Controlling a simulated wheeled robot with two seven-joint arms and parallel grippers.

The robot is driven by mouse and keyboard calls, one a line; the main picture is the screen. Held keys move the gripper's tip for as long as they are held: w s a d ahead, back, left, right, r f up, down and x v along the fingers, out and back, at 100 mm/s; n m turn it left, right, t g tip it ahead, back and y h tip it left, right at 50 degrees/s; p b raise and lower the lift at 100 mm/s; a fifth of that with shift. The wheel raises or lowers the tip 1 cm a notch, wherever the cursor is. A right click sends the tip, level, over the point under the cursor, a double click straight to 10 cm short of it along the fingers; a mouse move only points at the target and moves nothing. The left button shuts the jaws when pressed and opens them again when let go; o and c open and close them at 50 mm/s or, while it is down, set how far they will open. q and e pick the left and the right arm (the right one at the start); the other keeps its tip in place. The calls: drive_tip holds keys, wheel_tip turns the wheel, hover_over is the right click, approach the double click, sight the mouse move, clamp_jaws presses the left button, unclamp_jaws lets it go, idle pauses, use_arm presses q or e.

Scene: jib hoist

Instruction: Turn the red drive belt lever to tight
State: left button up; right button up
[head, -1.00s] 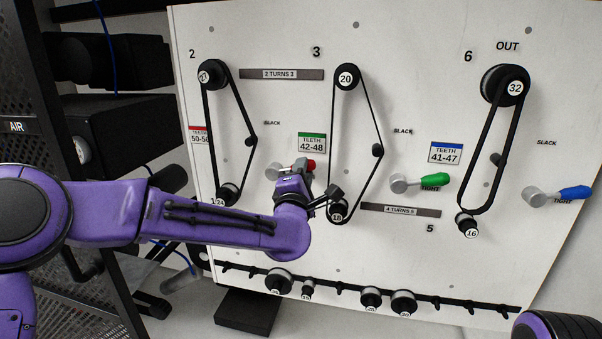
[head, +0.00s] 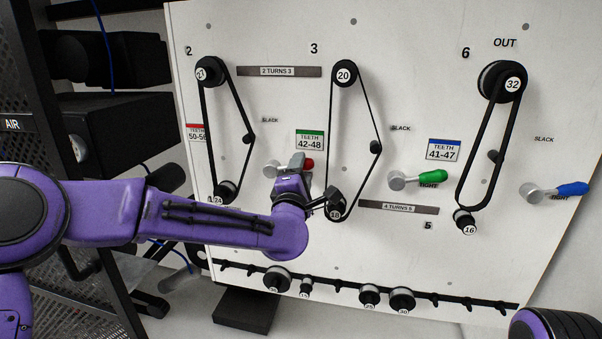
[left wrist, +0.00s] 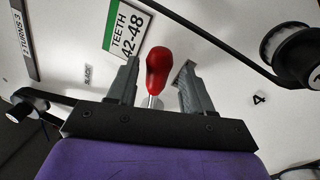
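The red drive belt lever (head: 308,165) is on the white panel, beside the left-hand belt. Its handle points right from a grey hub (head: 271,169). In the left wrist view its red knob (left wrist: 158,68) stands between the two grey fingers, with a gap on each side. My left gripper (head: 297,163) is open around the knob, and I see no finger touching it. The word SLACK (head: 270,120) is above the lever; its TIGHT label is hidden behind my left arm. My right gripper is not in view.
A green lever (head: 432,178) and a blue lever (head: 573,189) are farther right on the panel. Belts run over pulleys beside each lever; the middle belt's lower pulley (head: 336,212) is close to my left wrist. A rail (head: 450,302) with spare pulleys runs along the bottom.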

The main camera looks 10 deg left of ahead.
use_arm(q)
drive_tip(key=s+f+b, duration=0.2)
drive_tip(key=s, duration=0.8)
drive_tip(key=shift+s+b, duration=0.2)
drive_tip(key=shift+b, duration=0.1)
drive_tip(key=s+a+f+m+g, duration=0.2)
drive_tip(key=f+m+g, duration=0.1)
drive_tip(key=f, duration=0.7)
drive_tip(key=s+a+f+m+g, duration=0.2)
drive_tip(key=s+a+f+m, duration=0.15)
drive_tip(key=f, duration=0.75)
drive_tip(key=s+a+f+m+g, duration=0.2)
drive_tip(key=f+m+g, duration=0.15)
drive_tip(key=f, duration=0.65)
drive_tip(key=s+a+f+m+g+y, duration=0.1)
drive_tip(key=s+a+f+g, duration=0.1)
drive_tip(key=s+f, duration=0.4)
drive_tip(key=s+a+f+m+g+y+p, duration=0.1)
drive_tip(key=s+a+f+g, duration=0.2)
drive_tip(key=s, duration=0.9)
drive_tip(key=s+a+f+m+g+y+p, duration=0.1)
drive_tip(key=s+a+f+m+g, duration=0.1)
drive_tip(key=s+a+f, duration=0.4)
drive_tip(key=s+f+g, duration=0.1)
drive_tip(key=s+f, duration=0.2)
drive_tip(key=f, duration=0.1)
drive_tip(key=shift+s, duration=0.35)
